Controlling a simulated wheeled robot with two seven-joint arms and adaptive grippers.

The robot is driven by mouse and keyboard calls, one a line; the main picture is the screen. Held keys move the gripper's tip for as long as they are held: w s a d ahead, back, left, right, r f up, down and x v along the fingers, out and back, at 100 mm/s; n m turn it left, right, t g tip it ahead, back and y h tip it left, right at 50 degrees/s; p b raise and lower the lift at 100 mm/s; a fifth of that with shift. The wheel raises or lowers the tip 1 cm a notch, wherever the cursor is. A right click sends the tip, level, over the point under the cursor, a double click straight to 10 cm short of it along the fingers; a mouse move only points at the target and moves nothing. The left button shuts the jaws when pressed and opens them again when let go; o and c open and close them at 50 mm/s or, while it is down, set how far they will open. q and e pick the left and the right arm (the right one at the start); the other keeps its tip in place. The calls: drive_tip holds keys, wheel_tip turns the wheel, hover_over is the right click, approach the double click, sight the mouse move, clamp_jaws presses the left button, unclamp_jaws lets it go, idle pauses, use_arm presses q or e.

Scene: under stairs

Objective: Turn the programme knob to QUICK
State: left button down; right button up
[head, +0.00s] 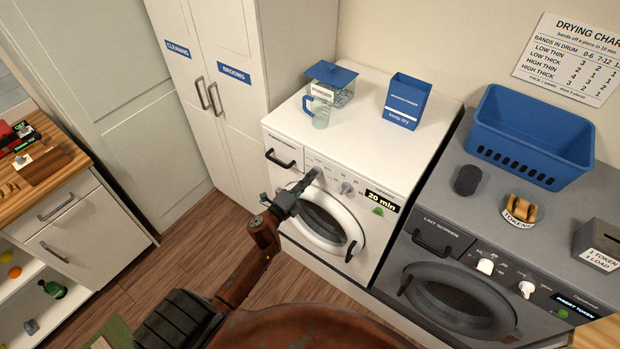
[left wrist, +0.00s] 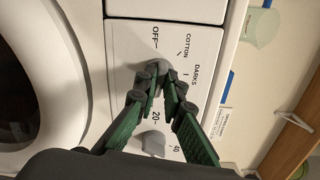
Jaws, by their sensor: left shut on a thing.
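The white washing machine (head: 375,130) stands in the middle of the head view, its panel display (head: 381,200) reading "20 min". My left gripper (head: 312,176) reaches its front panel from below. In the left wrist view the fingertips (left wrist: 162,80) are shut on the grey programme knob (left wrist: 160,68), which they mostly cover. Labels OFF, COTTON and DARKS show around it. I cannot read QUICK, and I cannot tell where the knob points. A second grey knob (left wrist: 152,142) sits beside it near the labels 20 and 40; it also shows in the head view (head: 347,188). My right gripper is not in view.
A glass powder box (head: 331,80), a greenish mug (head: 320,113) and a blue carton (head: 405,101) stand on the machine. A dark grey machine (head: 440,225) with a blue basket (head: 530,135) is at right. Tall white cupboards (head: 215,60) are at left.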

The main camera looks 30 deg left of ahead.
use_arm(q)
drive_tip(key=shift+f, duration=0.1)
drive_tip(key=c, duration=2)
unclamp_jaws()
drive_tip(key=shift+c, duration=0.2)
drive_tip(key=s, duration=1.2)
drive_tip(key=shift+a, duration=0.45)
